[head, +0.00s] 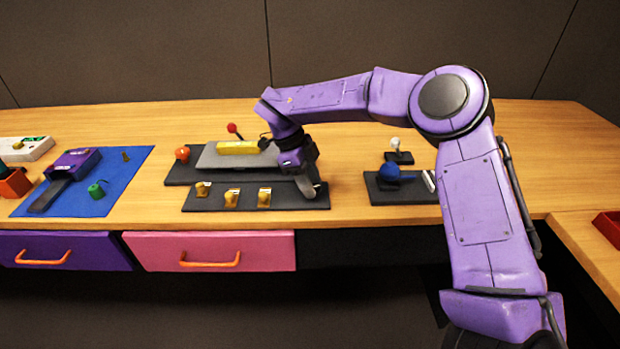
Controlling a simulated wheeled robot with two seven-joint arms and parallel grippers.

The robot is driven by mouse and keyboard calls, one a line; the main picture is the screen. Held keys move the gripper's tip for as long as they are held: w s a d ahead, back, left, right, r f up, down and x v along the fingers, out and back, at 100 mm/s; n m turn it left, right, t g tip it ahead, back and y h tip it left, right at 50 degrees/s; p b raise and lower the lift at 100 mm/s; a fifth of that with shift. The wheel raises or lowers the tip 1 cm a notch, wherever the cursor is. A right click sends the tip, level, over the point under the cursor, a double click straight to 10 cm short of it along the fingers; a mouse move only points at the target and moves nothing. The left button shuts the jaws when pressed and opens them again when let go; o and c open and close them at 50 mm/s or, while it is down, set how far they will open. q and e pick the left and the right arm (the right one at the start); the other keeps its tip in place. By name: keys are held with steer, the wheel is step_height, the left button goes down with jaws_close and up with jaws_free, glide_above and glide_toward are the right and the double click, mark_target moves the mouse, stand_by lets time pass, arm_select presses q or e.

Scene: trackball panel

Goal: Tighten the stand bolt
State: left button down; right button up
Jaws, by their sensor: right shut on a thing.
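My right gripper (308,188) points down at the right end of a dark front strip (290,202). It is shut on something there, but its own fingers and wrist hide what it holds. I cannot make out the stand bolt as a separate thing. Three gold-coloured pieces (232,198) stand in a row on the strip, left of the gripper. Behind the strip, a grey plate (210,160) on a dark base carries a yellow bar (237,147). My left gripper is not in view.
Right of the gripper, a dark panel (405,196) holds a blue ball (389,172) and a white lever (430,181). A white ball (396,144) stands behind it. A red-knobbed lever (232,128) rises behind the plate. A blue mat (110,201) with a purple box lies left.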

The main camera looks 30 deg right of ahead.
steer(key=shift+d+r+m+y+p, duration=0.15)
steer(key=shift+m+y+p, duration=0.15)
steer(key=shift+m+p, duration=0.35)
steer(key=shift+w+m+g+y, duration=0.1)
steer(key=shift+m+g+y, duration=0.2)
steer(key=shift+m, duration=0.75)
steer(key=shift+d+m+y, duration=0.1)
steer(key=shift+m+y, duration=0.3)
steer(key=shift+m, duration=0.6)
steer(key=shift+m+y, duration=0.3)
steer(key=shift+m, duration=0.6)
steer(key=m, duration=0.1)
steer(key=m+y, duration=0.1)
steer(key=m+b, duration=0.1)
steer(key=shift+d+f, duration=0.2)
steer(key=shift+f, duration=0.05)
steer(key=shift+d+r+m+y+b, duration=0.1)
steer(key=shift+m+y+b, duration=0.75)
steer(key=shift+m, duration=0.85)
steer(key=o, duration=1)
